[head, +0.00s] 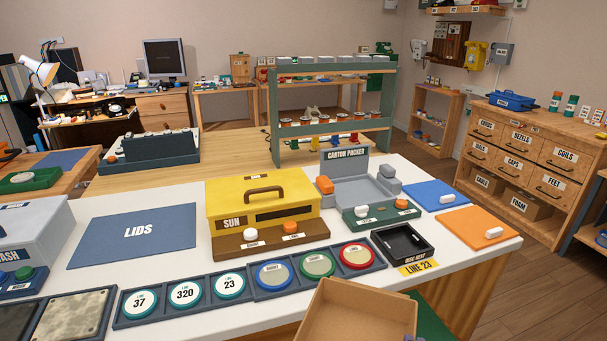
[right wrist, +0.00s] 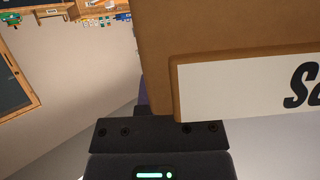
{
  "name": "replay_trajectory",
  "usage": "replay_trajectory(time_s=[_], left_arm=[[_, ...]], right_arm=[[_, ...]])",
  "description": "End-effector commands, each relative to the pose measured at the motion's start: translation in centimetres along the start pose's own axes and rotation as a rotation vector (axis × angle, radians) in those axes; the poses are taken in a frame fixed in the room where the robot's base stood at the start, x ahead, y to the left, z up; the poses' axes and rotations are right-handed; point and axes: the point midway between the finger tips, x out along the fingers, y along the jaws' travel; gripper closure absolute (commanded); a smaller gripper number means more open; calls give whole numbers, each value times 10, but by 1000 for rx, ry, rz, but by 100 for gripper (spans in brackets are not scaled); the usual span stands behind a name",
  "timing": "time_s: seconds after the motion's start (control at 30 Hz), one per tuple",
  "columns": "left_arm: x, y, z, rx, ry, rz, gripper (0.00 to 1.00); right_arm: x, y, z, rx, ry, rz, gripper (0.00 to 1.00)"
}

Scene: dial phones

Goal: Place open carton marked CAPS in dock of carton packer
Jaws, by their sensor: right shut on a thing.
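An open, empty brown carton (head: 352,322) is at the bottom of the head view, in front of the table's near edge. In the right wrist view the carton (right wrist: 225,30) fills the upper right. Its white label (right wrist: 245,90) is partly cut off; an S and part of another letter show. My right gripper (right wrist: 158,125) is shut on the carton's wall. The carton packer (head: 343,153) stands on the white table, with a grey dock (head: 352,191) that looks empty, an orange block at its left and a green base with buttons. My left gripper is out of view.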

Motion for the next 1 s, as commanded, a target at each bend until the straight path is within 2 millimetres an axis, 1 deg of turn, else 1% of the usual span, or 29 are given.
replay_trajectory(time_s=[0.03,0.1,0.2,0.3,0.37,0.47,0.5,0.63,0.7,0.77,1.0], left_arm=[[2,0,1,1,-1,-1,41],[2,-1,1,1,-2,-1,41],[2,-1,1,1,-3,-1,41],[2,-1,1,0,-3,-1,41],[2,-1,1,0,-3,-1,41],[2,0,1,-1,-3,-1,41],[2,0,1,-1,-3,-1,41],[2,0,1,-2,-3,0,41],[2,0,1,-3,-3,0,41],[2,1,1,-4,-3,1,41],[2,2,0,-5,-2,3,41]], right_arm=[[10,0,15,-42,-9,-75,100],[22,-3,31,-100,-10,-229,100],[29,-7,40,-176,-2,-421,100],[30,-9,42,-245,2,-589,100],[28,-10,40,-284,4,-688,100],[21,-9,30,-357,8,-868,100],[16,-8,23,-393,10,-948,100],[-4,0,-2,-483,10,-1141,100],[-11,4,-10,-504,6,-1193,100],[-14,6,-13,-515,3,-1213,100],[-16,5,-15,-503,1,-1224,100]])
